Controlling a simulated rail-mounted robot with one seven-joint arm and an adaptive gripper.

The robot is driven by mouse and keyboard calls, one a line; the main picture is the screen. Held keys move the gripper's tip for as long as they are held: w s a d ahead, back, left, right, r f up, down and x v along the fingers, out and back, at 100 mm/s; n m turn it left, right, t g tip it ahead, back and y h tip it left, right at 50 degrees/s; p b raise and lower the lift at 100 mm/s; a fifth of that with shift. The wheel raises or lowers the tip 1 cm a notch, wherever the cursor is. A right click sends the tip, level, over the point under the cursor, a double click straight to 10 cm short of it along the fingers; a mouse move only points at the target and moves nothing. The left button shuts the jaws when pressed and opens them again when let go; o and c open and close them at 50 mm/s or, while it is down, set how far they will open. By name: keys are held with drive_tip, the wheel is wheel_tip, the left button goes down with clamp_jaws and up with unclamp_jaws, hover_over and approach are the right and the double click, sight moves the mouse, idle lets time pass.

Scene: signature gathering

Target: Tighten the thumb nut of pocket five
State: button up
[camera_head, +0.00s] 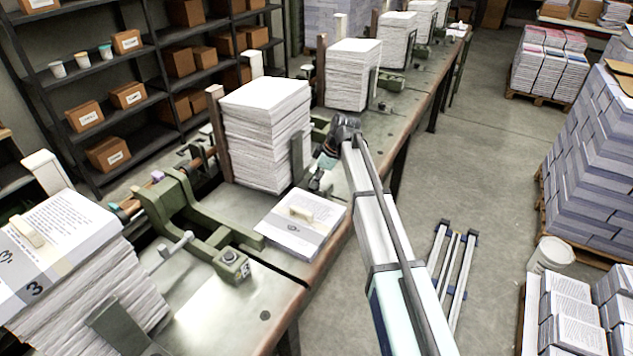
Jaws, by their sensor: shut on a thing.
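My gripper (325,160) reaches down at the front right of the middle paper stack (262,130). It is shut on a small dark part at the pocket's front, which looks like the thumb nut (316,182). The nut is small and partly hidden by the fingers, so its thread and seating cannot be made out. A grey upright plate (297,158) stands between the stack and my gripper. I cannot read a pocket number there.
A green clamp frame (205,225) and a loose printed sheet pile (300,222) lie nearer on the bench. A tall stack (90,270) stands at the left. More stacks (352,75) continue along the bench.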

drive_tip(key=m, duration=0.1)
drive_tip(key=m+t+b, duration=0.1)
drive_tip(key=m+b, duration=0.1)
drive_tip(key=shift+s+f+m, duration=0.2)
drive_tip(key=shift+s+m, duration=0.05)
drive_tip(key=shift+m, duration=0.15)
drive_tip(key=m+t+b, duration=0.1)
drive_tip(key=m, duration=0.1)
drive_tip(key=m+h+b, duration=0.1)
drive_tip(key=m, duration=0.1)
drive_tip(key=shift+s+a+r+t+h, duration=0.1)
drive_tip(key=shift+a+t+h, duration=0.05)
drive_tip(key=shift+t+h, duration=0.2)
drive_tip(key=m+t+h, duration=0.1)
drive_tip(key=m, duration=0.3)
drive_tip(key=shift+a+b, duration=0.15)
drive_tip(key=shift+b, duration=0.2)
drive_tip(key=shift+a+r+m+h+b, duration=0.1)
drive_tip(key=shift+m+h+b, duration=0.4)
drive_tip(key=shift+m, duration=1.4)
drive_tip(key=o, duration=1.1)
drive_tip(key=shift+o, duration=0.2)
